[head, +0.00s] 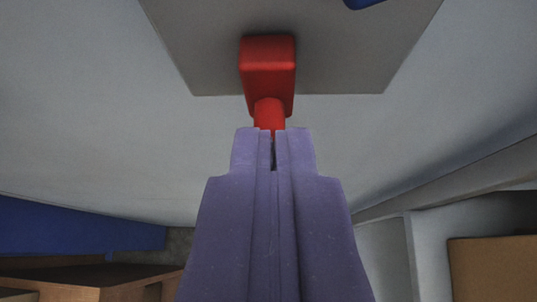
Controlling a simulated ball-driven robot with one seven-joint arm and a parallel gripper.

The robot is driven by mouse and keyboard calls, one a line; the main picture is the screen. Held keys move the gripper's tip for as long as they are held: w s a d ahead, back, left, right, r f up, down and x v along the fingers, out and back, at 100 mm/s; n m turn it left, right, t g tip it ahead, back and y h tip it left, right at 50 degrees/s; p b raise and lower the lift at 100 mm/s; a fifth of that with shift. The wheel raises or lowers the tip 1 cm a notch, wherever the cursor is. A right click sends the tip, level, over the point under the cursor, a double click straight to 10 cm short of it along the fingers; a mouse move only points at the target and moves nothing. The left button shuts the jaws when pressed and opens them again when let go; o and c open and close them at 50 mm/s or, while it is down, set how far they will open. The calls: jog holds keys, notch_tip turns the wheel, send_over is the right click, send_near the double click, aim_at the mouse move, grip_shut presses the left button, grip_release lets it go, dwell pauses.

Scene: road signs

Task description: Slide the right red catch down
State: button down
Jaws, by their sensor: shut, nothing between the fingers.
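A red catch (267,70) sits at the lower edge of a grey plate (340,60) at the top middle of the head view. It has a block-shaped upper part and a narrower round stem pointing down toward me. My purple gripper (273,133) is shut and empty, its fingertips right at the lower end of the stem. The fingertips overlap the stem's end in the picture; I cannot tell whether they touch it. Only one red catch is in view.
A pale panel (120,140) surrounds the grey plate. Part of a blue thing (362,3) shows at the top edge. A blue band (80,228) and brown wooden pieces (90,280) are at lower left. A light frame (425,250) with a tan board (495,265) is at lower right.

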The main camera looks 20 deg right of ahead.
jog(key=r+v, duration=0.1)
jog(key=v, duration=1.1)
jog(key=shift+w+r, duration=0.25)
jog(key=shift+w, duration=0.05)
jog(key=shift+d, duration=0.15)
